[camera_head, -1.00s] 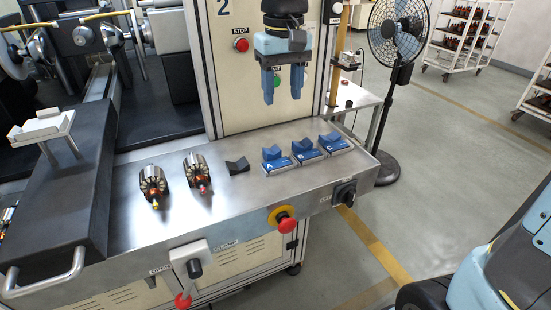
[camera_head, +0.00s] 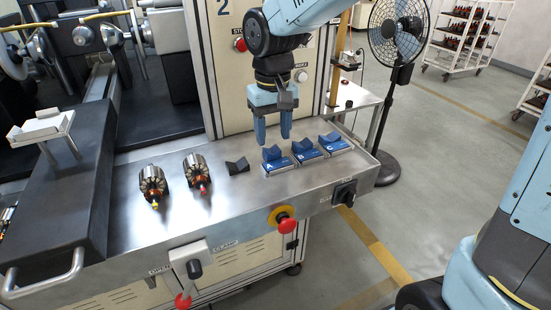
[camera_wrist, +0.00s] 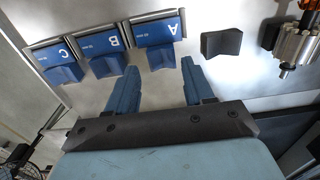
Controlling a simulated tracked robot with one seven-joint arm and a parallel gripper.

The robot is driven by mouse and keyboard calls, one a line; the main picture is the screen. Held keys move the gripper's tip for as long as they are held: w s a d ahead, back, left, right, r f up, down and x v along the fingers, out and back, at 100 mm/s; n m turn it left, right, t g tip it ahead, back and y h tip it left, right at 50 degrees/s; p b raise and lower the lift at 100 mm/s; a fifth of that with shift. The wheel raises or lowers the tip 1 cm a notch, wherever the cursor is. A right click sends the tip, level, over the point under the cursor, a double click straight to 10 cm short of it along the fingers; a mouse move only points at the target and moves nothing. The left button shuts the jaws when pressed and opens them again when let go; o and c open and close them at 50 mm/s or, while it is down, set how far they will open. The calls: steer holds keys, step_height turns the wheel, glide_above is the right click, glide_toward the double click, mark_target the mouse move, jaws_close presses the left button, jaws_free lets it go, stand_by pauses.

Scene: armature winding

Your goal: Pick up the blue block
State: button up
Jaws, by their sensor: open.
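Three blue V-notched blocks stand in a row on the steel table, marked A, B and C. Block A (camera_head: 274,159) is leftmost in the head view, block B (camera_head: 306,151) is in the middle and block C (camera_head: 333,143) is at the right. In the wrist view block A (camera_wrist: 160,57), block B (camera_wrist: 107,65) and block C (camera_wrist: 64,70) run from right to left. My gripper (camera_head: 274,143) is open and empty, with its blue fingers pointing down above and behind block A. In the wrist view my gripper (camera_wrist: 160,80) has its fingers apart, with block A near the gap. Neither finger visibly holds anything.
A dark V-block (camera_head: 237,166) sits left of block A. Two armatures (camera_head: 153,184) (camera_head: 196,172) lie farther left on the steel table (camera_head: 232,208). A red emergency button (camera_head: 287,225) is on the front edge. The machine panel (camera_head: 235,85) rises behind, and a fan (camera_head: 397,40) stands at the right.

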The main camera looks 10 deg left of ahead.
mark_target(274, 154)
steer(key=shift+s+d+f, duration=0.1)
steer(key=shift+s+f, duration=0.1)
steer(key=shift+f, duration=0.9)
steer(key=shift+s+d+f, duration=0.1)
steer(key=shift+s+f, duration=0.05)
steer(key=shift+f, duration=0.9)
steer(key=shift+c, duration=0.5)
steer(key=c, duration=0.8)
steer(key=shift+r, duration=0.15)
